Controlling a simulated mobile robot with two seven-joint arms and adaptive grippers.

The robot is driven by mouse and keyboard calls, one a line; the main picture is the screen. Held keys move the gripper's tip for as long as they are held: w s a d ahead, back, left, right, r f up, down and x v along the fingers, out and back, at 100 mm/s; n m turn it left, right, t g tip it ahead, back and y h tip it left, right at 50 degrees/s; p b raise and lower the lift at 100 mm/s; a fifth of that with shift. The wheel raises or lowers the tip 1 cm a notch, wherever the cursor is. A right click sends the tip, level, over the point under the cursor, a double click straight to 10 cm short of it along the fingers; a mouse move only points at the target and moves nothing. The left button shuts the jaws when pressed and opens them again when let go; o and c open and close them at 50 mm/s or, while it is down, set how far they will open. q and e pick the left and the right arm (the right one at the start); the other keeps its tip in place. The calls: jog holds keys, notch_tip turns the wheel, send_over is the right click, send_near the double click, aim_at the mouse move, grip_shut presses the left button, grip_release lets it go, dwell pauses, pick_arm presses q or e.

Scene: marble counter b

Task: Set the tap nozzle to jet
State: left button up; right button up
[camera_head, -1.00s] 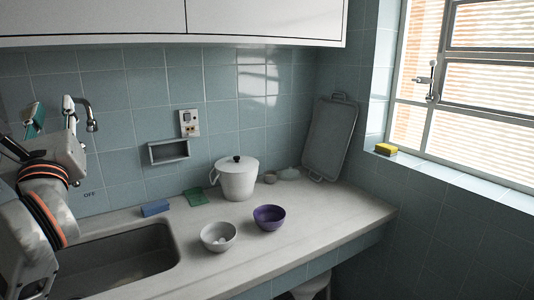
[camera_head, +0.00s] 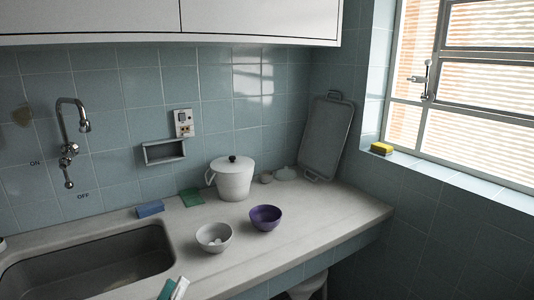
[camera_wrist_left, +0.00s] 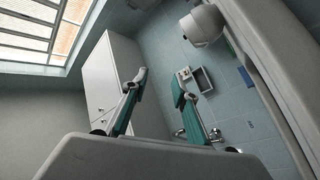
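The chrome tap (camera_head: 68,148) is on the tiled wall at the left, above the sink. Its curved spout rises and ends in a nozzle (camera_head: 84,126) pointing down; the nozzle's setting is too small to tell. A lever hangs down from the tap toward the "OFF" mark; "ON" is marked to the left. My left gripper (camera_head: 173,288) shows only its tips at the bottom edge, in front of the sink and well apart from the tap. In the left wrist view, its teal-padded fingers (camera_wrist_left: 160,97) are spread and empty. My right gripper is out of view.
The sink (camera_head: 95,262) lies below the tap. A blue sponge (camera_head: 150,209), green cloth (camera_head: 192,197), white lidded pot (camera_head: 232,178), grey bowl (camera_head: 214,237) and purple bowl (camera_head: 265,217) stand on the counter (camera_head: 330,212). The space before the tap is clear.

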pick_arm(q)
jog(key=s+f+m+g, duration=0.3)
jog(key=s+f, duration=0.2)
jog(key=f, duration=0.5)
jog(key=s+f+m+g+y, duration=0.1)
jog(key=s+f+m+g, duration=0.2)
jog(key=s+f, duration=0.3)
jog(key=s+f+m+g+y, duration=0.1)
jog(key=s+f, duration=0.5)
jog(key=f, duration=0.9)
jog(key=m+g, duration=0.1)
jog(key=g, duration=0.1)
jog(key=shift+s+d+m+g, duration=0.25)
jog(key=shift+d+m+g, duration=0.15)
